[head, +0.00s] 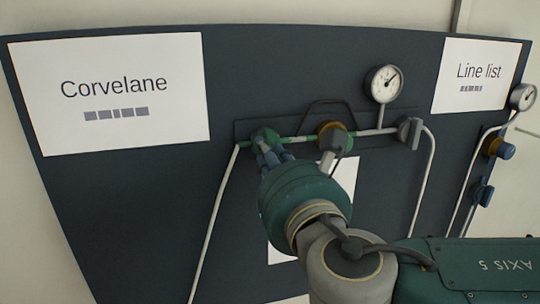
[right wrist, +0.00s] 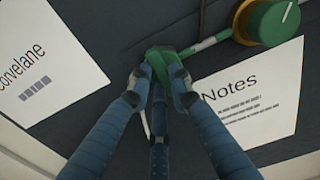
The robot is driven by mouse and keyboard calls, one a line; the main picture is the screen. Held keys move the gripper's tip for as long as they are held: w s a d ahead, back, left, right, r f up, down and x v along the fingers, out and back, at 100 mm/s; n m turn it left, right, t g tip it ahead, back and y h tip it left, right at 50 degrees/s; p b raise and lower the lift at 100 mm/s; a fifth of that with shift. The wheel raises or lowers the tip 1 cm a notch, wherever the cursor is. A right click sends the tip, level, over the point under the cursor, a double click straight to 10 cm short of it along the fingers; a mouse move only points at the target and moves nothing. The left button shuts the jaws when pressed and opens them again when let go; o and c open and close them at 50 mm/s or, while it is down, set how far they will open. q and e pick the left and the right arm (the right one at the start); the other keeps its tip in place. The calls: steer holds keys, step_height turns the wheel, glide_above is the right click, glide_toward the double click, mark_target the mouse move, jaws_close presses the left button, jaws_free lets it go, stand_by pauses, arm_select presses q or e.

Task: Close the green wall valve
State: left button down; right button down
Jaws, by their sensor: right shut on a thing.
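The green wall valve (head: 262,136) sits at the left end of a short pipe run on the dark wall panel. Its green handle (right wrist: 160,62) shows between the fingers in the right wrist view. My right gripper (head: 268,152) reaches up to it from the lower right, and its blue fingers (right wrist: 158,78) are closed around the handle. The fingers hide part of the valve, and I cannot tell the handle's exact angle. My left gripper is not in view.
To the right on the same pipe are a brass regulator with a green knob (head: 331,137), a round gauge (head: 385,84) and a grey valve (head: 409,132). Blue fittings (head: 497,147) and another gauge (head: 523,97) stand at the far right. The panel (head: 120,210) is clear at lower left.

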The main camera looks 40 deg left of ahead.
steer(key=c, duration=1.6)
jaws_free()
steer(key=shift+o, duration=0.2)
steer(key=v, duration=1.2)
